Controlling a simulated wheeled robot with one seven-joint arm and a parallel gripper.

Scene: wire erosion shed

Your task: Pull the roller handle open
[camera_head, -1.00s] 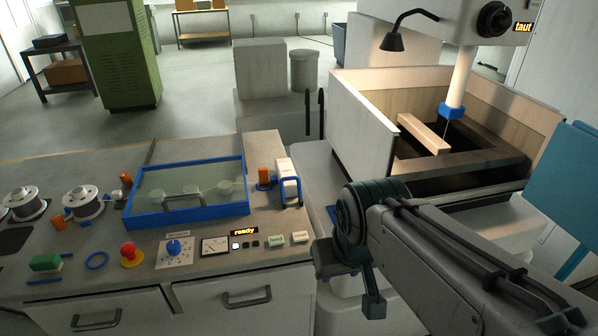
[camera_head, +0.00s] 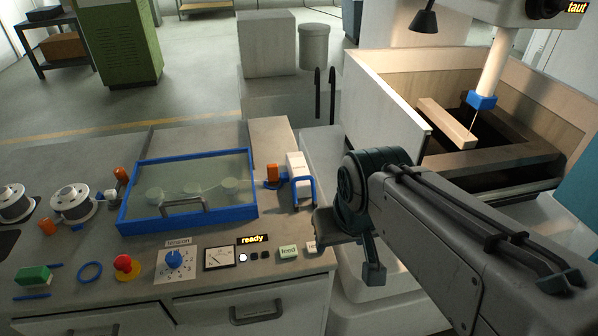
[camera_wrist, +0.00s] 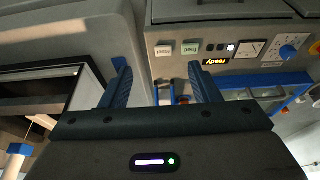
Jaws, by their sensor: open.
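A blue U-shaped handle (camera_head: 304,192) is on the white block (camera_head: 297,165) at the right end of the control bench, beside an orange roller (camera_head: 272,174). I take it for the roller handle; it looks shut against the block. In the wrist view my gripper (camera_wrist: 163,88) is open, with two blue fingers apart and nothing clearly held. Small blue and orange parts show between and beyond the fingers, partly hidden by the gripper body. I cannot tell whether they touch.
A blue-framed glass lid (camera_head: 187,188) with a grey handle lies left of the roller. The tension dial (camera_head: 174,259), red knob (camera_head: 125,265) and feed button (camera_head: 289,251) are along the bench front. A machine tank (camera_head: 384,96) stands at the right, with a gap between.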

